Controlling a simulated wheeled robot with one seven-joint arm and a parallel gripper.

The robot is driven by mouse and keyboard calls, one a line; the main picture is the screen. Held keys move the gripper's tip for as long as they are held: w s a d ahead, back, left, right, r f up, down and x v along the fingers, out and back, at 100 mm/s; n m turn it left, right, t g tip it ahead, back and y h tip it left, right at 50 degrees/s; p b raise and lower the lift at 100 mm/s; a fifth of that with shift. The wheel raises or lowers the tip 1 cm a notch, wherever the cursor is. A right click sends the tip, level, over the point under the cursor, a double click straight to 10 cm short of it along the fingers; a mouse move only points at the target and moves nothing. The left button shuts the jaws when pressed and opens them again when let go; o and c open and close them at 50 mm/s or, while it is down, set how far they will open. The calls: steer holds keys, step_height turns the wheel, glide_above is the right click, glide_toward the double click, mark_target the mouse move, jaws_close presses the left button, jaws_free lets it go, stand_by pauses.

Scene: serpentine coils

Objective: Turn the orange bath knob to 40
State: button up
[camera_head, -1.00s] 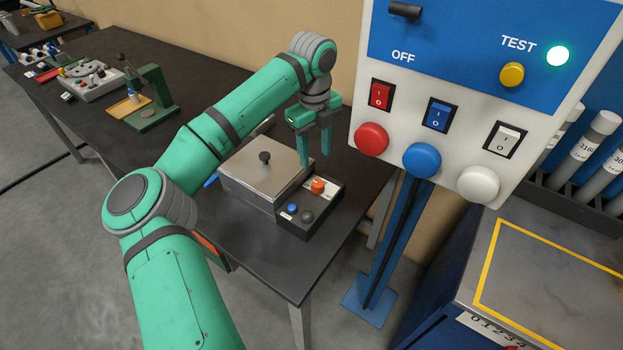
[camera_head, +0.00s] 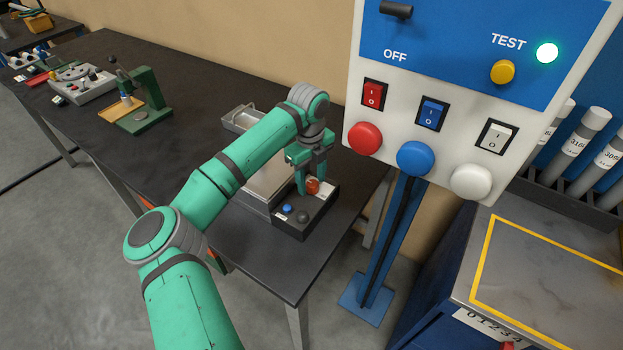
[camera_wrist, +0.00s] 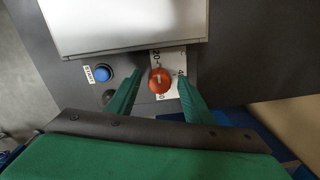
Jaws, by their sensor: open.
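The orange bath knob (camera_head: 312,186) sits on the dark control panel (camera_head: 292,224) of a metal bath on the black table. In the wrist view the round knob (camera_wrist: 160,80) lies on a white dial plate (camera_wrist: 180,62) with printed numbers, of which 20 is legible; a light mark shows on the knob. My gripper (camera_head: 312,184) is open and points down at the knob. In the wrist view its green fingers (camera_wrist: 156,92) stand on either side of the knob, with gaps visible. Part of the dial is hidden by the fingers.
A blue START button (camera_wrist: 103,73) and a dark button (camera_head: 303,217) sit left of the knob. The bath's metal lid (camera_wrist: 120,25) lies beyond. A white switch box (camera_head: 430,120) on a blue post stands close to the right of my gripper.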

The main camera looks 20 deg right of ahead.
steer(key=shift+c, duration=0.6)
steer(key=c, duration=1)
steer(key=shift+o, duration=0.4)
steer(key=m, duration=0.3)
steer(key=shift+r+m, duration=0.1)
steer(key=shift+m, duration=0.3)
steer(key=m, duration=0.5)
steer(key=shift+w+d, duration=0.1)
steer(key=shift+d, duration=0.05)
steer(key=m, duration=0.5)
steer(key=shift+d, duration=0.1)
steer(key=shift+d+m+g, duration=0.1)
steer(key=shift+m+g, duration=0.2)
steer(key=shift+m, duration=1.7)
